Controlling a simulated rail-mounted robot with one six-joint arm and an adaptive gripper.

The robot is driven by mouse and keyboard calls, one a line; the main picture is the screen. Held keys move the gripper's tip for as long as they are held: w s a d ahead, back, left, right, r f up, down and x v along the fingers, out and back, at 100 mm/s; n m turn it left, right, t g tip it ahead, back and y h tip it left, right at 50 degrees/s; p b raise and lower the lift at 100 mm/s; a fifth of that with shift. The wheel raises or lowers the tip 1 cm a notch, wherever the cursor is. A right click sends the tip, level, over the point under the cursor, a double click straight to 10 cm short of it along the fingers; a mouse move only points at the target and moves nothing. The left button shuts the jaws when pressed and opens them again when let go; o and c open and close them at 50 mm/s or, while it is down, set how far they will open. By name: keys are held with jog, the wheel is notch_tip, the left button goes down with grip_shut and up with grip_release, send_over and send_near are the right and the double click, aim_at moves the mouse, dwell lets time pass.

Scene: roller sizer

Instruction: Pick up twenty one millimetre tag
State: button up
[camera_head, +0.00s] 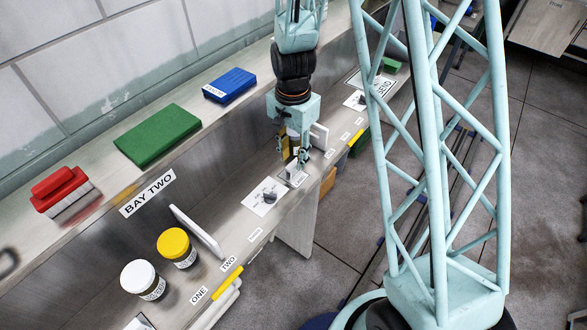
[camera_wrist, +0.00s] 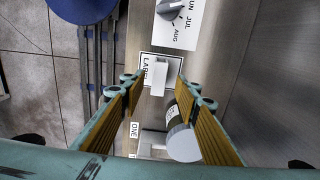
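My gripper (camera_head: 292,165) is low over the shelf's front strip, pointing down. In the wrist view its two ribbed yellow fingers (camera_wrist: 164,86) are apart, with nothing gripped between them. A small blank white piece (camera_wrist: 159,78), perhaps the tag, shows between the fingertips over a white plate marked LABEL (camera_wrist: 146,70). I cannot read any size on it. In the head view the LABEL plate (camera_head: 297,179) shows just under the fingertips, and the fingers partly hide that spot. A jar with a pale lid (camera_wrist: 183,143) stands close to the right finger in the wrist view.
A dial plate (camera_head: 266,197) lies beside the LABEL plate. White divider panels (camera_head: 197,231) rise from the shelf. Yellow-lidded (camera_head: 174,243) and white-lidded (camera_head: 139,275) jars stand at lower left. Green (camera_head: 158,135), blue (camera_head: 229,86) and red (camera_head: 60,187) blocks sit on the upper ledge.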

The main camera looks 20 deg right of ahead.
aim_at(293, 164)
jog(key=shift+f+b, duration=0.3)
jog(key=shift+f, duration=2.25)
jog(key=c, duration=0.8)
